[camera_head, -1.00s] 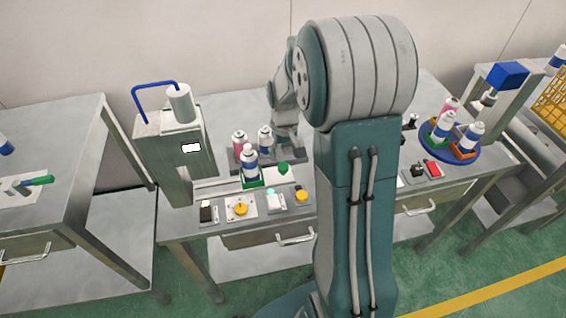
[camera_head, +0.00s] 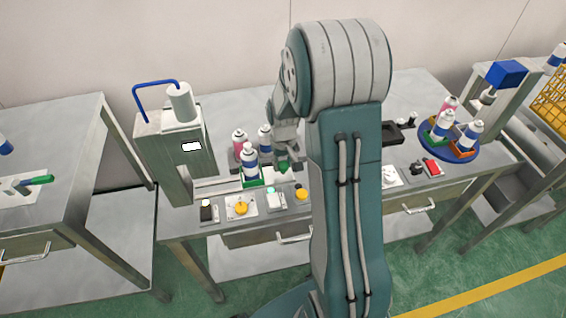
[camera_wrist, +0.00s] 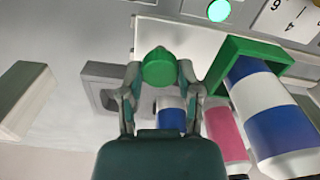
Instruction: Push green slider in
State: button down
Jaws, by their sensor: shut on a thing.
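The green slider's round knob (camera_wrist: 159,68) sits between my fingertips in the wrist view. My gripper (camera_wrist: 160,75) is shut on this knob from both sides. In the head view my gripper (camera_head: 287,163) is low over the bench, right of the cans, and the green knob (camera_head: 283,168) shows just below it. A green holder (camera_wrist: 232,55) stands beside the knob and carries a white-and-blue can (camera_wrist: 268,112). The same can (camera_head: 250,160) stands upright in the head view.
A pink can (camera_head: 239,141) and another blue-white can (camera_head: 265,138) stand behind the green holder. The crimping machine (camera_head: 178,160) with its blue handle is at left. Buttons, including a yellow knob (camera_head: 240,207), line the front edge. A blue turntable (camera_head: 455,152) with cans is at right.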

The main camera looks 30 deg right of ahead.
jog(key=w+a, duration=0.1)
jog(key=a, duration=0.3)
jog(key=w+a, duration=0.1)
jog(key=a, duration=0.3)
jog(key=w+a, duration=0.1)
jog(key=a, duration=0.3)
jog(key=shift+w, duration=0.15)
jog(key=shift+d, duration=0.1)
jog(key=c, duration=0.7)
grip_release()
jog(key=o, duration=0.4)
jog(key=shift+f, duration=0.1)
jog(key=shift+a, duration=0.3)
